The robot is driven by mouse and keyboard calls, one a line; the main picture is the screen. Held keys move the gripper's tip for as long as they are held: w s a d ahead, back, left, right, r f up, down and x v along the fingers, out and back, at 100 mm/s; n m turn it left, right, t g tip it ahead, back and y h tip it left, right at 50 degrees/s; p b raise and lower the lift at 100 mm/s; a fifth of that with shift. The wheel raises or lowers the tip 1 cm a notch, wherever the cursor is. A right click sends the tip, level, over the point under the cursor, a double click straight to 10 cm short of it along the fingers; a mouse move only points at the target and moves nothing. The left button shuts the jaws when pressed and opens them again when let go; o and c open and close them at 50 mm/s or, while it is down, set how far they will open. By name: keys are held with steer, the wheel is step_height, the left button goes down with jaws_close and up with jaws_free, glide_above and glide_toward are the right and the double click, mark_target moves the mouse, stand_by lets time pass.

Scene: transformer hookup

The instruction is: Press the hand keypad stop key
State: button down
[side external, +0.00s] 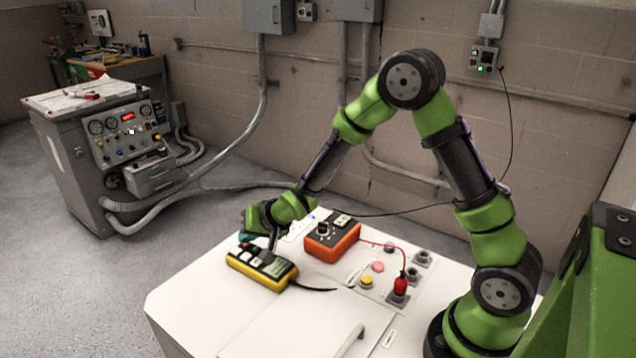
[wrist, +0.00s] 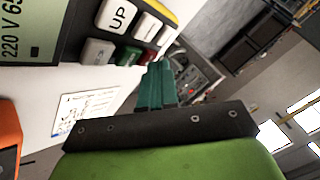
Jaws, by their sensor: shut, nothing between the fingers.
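The yellow hand keypad (side external: 284,270) lies on the white bench top in the side view. Its display, a white UP key (wrist: 118,16) and other keys show at the upper left of the wrist view. A green key (wrist: 128,55) and a red key (wrist: 147,57) sit at its edge there. The red key is partly hidden by my fingers, and I cannot read its label. My gripper (wrist: 158,68) has its teal fingers shut and empty, with the tips beside the red key. I cannot tell whether they touch it. In the side view my wrist hangs over the keypad's far end.
An orange box (side external: 347,243) with a black knob stands right of the keypad. A red plug (side external: 401,284) with a red lead, and yellow and red buttons, are farther right. The front of the white bench (side external: 235,310) is mostly clear.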

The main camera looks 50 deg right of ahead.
mark_target(250, 245)
stand_by(0.3)
steer(key=shift+r, duration=0.75)
steer(key=shift+r, duration=2.55)
steer(key=shift+f, duration=0.1)
